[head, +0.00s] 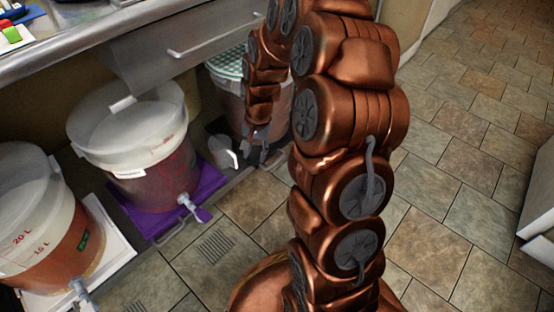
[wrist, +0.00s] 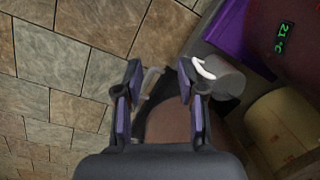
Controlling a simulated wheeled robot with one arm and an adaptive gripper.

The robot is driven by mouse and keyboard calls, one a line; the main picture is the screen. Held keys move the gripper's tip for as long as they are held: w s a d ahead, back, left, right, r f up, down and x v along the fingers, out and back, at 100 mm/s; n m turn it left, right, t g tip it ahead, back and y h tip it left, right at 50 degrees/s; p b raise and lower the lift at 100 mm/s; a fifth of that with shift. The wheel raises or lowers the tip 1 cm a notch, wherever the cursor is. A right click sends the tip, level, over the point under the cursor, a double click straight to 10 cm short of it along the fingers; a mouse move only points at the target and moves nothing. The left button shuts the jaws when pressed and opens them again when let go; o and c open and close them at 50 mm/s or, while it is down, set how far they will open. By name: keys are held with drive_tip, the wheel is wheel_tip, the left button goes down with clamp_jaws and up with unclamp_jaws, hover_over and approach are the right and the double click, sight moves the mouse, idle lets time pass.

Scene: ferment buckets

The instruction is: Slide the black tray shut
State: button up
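The black tray (wrist: 169,88) shows as a dark strip between and beside my fingers in the wrist view, under a reddish-brown bucket (wrist: 172,122). A grey bar handle (wrist: 151,82) at its front edge lies between my fingers, nearer the left one. My gripper (wrist: 160,72) is open around the handle, with a gap on both sides; contact is not visible. In the head view my gripper (head: 262,148) is low in front of the bucket with the green mesh lid (head: 230,65). Most of the tray is hidden there.
A grey jug (wrist: 222,77) with a white handle stands close beside my right finger; it also shows in the head view (head: 223,152). A purple tray (head: 205,187) with a bucket (head: 140,150) sits to the left, then a white tray (head: 112,235). Tiled floor is clear at right.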

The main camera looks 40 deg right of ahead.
drive_tip(key=w+d+f+m+t, duration=0.1)
drive_tip(key=w+d+f+m, duration=0.2)
drive_tip(key=w+d+f, duration=0.3)
drive_tip(key=m+t+b, duration=0.1)
drive_tip(key=m, duration=0.2)
approach(277, 160)
drive_tip(key=a, duration=0.1)
drive_tip(key=shift+h, duration=0.5)
drive_tip(key=f+b, duration=0.1)
drive_tip(key=f, duration=0.1)
drive_tip(key=w+f+b, duration=0.1)
drive_tip(key=f, duration=0.2)
drive_tip(key=f+b, duration=0.1)
drive_tip(key=f, duration=0.2)
drive_tip(key=shift+w+a+f, duration=0.1)
drive_tip(key=shift+w+a, duration=0.1)
drive_tip(key=shift+w, duration=0.05)
clamp_jaws()
